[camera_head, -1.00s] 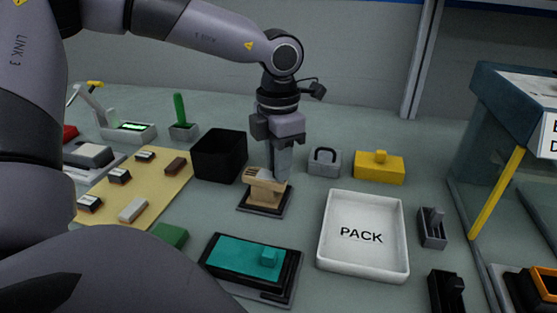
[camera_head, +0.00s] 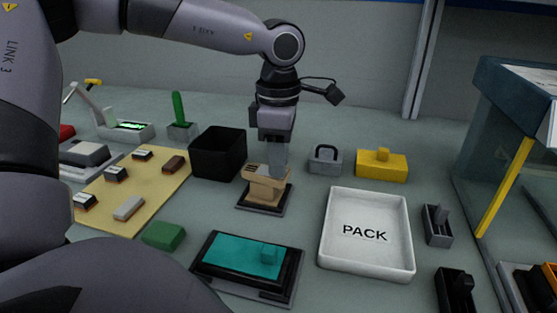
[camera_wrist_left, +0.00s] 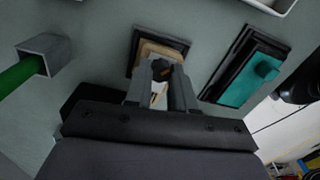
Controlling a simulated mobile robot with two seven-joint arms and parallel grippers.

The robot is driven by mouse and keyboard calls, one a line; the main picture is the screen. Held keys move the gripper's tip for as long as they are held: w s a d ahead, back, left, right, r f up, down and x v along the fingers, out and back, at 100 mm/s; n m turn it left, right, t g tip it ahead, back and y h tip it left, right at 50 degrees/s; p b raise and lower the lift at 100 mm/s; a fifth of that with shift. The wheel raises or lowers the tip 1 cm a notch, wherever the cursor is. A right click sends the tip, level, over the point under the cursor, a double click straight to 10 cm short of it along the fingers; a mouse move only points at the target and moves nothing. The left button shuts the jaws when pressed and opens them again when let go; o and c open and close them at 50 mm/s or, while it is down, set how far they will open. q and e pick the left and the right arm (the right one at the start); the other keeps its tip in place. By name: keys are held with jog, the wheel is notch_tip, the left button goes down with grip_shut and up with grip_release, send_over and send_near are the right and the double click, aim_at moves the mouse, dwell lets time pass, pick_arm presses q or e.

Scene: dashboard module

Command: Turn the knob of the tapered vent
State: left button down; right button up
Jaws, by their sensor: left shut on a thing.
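The tapered vent (camera_head: 262,190) is a tan block with slots on top, on a dark square base at the middle of the table. My left gripper (camera_head: 276,172) points straight down onto it, with its fingers shut on its knob. The knob is mostly hidden between the fingers. In the left wrist view the vent (camera_wrist_left: 150,47) sits at the fingertips of my left gripper (camera_wrist_left: 160,72), which cover part of it. My right gripper is not in view.
A black bin (camera_head: 218,152) stands close left of the vent. A teal-topped device (camera_head: 240,254) lies in front, a white PACK tray (camera_head: 324,232) at right. A grey handled block (camera_head: 325,160) and a yellow block (camera_head: 381,166) stand behind right.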

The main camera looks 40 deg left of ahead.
pick_arm(q)
jog(key=m, duration=0.5)
jog(key=shift+m, duration=2.6)
jog(key=c, duration=0.9)
grip_release()
jog(key=shift+c, duration=0.2)
notch_tip(320, 180, up, 7)
jog(key=shift+r+p, duration=0.15)
jog(key=shift+p, duration=0.2)
jog(key=shift+s, duration=0.1)
